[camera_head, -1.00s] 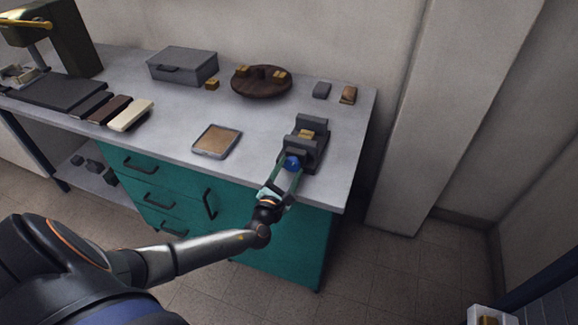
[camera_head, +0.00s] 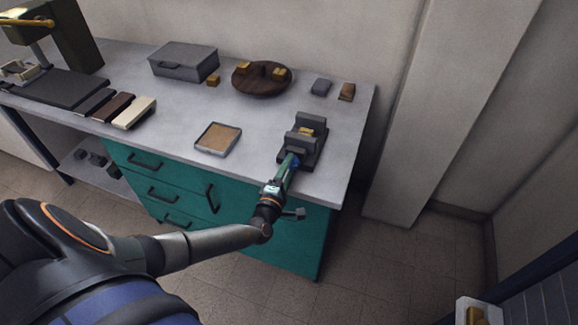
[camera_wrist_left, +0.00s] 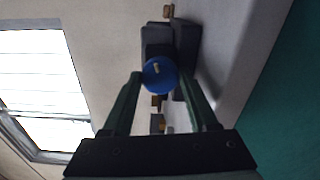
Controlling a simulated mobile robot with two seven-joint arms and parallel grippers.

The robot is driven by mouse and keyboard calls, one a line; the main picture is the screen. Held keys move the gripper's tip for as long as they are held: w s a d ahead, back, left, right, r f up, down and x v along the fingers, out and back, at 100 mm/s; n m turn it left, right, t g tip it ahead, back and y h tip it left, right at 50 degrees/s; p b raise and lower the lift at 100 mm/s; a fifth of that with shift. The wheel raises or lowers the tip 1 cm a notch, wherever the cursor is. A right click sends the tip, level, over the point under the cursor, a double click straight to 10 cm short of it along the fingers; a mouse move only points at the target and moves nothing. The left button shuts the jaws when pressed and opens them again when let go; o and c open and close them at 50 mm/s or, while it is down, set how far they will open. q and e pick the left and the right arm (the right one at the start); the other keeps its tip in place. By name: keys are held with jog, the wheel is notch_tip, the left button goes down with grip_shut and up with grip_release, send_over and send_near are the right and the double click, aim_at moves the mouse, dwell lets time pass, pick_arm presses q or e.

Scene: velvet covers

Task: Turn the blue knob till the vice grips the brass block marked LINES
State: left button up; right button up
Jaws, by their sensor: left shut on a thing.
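The dark grey vice (camera_head: 315,134) stands near the right front edge of the bench. A brass block (camera_head: 306,132) sits between its jaws; its marking is unreadable and I cannot tell whether both jaws touch it. The blue knob (camera_head: 296,163) faces the bench front, mostly hidden by my gripper in the head view. In the left wrist view the knob (camera_wrist_left: 160,74) shows round, with a pale mark, between the green fingers. My left gripper (camera_head: 291,164) is shut on the knob, its fingers nearly edge-on in the head view. My right gripper is not in view.
A cork-coloured tray (camera_head: 202,147) lies left of the vice. A round wooden stand (camera_head: 262,92) with brass blocks, a grey box (camera_head: 183,75) and two small blocks stand behind. A wall pillar (camera_head: 427,110) rises to the right. Bench space around the vice is clear.

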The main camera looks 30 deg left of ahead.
pick_arm(q)
jog(key=shift+m, duration=0.5)
jog(key=o, duration=1.4)
jog(key=shift+c, duration=0.2)
jog(key=v, duration=1.2)
jog(key=shift+s, duration=0.3)
